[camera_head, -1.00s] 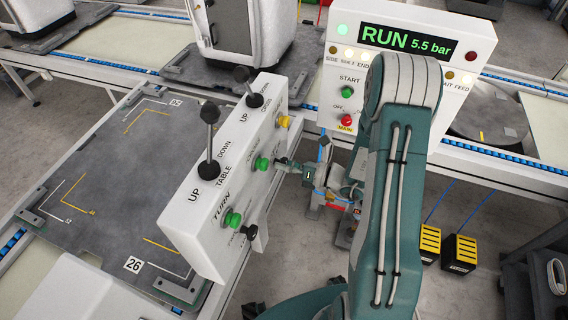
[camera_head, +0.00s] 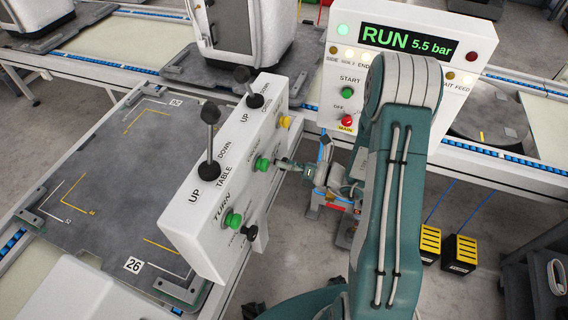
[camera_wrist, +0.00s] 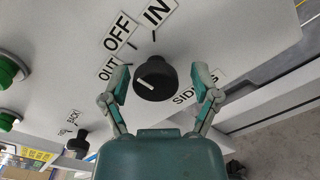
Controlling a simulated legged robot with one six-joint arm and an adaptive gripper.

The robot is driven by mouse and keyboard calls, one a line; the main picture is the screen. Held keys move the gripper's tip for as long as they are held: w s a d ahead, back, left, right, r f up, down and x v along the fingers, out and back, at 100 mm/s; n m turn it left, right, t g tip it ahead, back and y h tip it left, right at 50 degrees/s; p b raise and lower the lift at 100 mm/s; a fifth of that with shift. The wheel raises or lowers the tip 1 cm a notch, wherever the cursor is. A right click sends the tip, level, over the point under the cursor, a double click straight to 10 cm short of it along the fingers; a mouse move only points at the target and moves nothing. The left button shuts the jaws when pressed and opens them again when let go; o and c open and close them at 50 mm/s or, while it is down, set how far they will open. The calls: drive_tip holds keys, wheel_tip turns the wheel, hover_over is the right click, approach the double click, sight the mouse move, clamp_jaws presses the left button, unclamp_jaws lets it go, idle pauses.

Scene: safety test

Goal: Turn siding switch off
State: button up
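The siding switch is a round black knob (camera_wrist: 155,78) with a white pointer line on a light panel (camera_wrist: 225,30). The labels OUT, OFF and IN fan out above it, and a partly hidden label starting "SID" is at its right. The white line looks turned toward the OUT side. In the wrist view my gripper (camera_wrist: 162,82) is open, one finger on each side of the knob, with visible gaps. In the head view my gripper (camera_head: 287,164) is small beside the control box's right face; the knob cannot be made out there.
In the wrist view green buttons (camera_wrist: 10,70) and a smaller black knob (camera_wrist: 78,143) lie at left. In the head view the control box (camera_head: 190,225) carries two black levers (camera_head: 209,140). A display panel (camera_head: 470,45) reads RUN 5.5 bar. Conveyors surround the bay.

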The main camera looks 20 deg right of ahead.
drive_tip(key=shift+s, duration=0.1)
drive_tip(key=v, duration=1.2)
idle(0.4)
drive_tip(key=s+a+r+n+g+h, duration=0.2)
drive_tip(key=s+a+r+n+g, duration=0.3)
drive_tip(key=n, duration=0.4)
drive_tip(key=s+a+r+n+g+h, duration=0.3)
drive_tip(key=a+r+n+g, duration=0.3)
drive_tip(key=n, duration=0.3)
drive_tip(key=s+d+r+n+t+h, duration=0.1)
drive_tip(key=s+r+n+t+h, duration=0.5)
drive_tip(key=n, duration=1)
wheel_tip(320, 180, up, 5)
drive_tip(key=h, duration=0.3)
drive_tip(key=shift+d+h, duration=0.2)
drive_tip(key=shift+h, duration=0.1)
drive_tip(key=shift+r, duration=0.1)
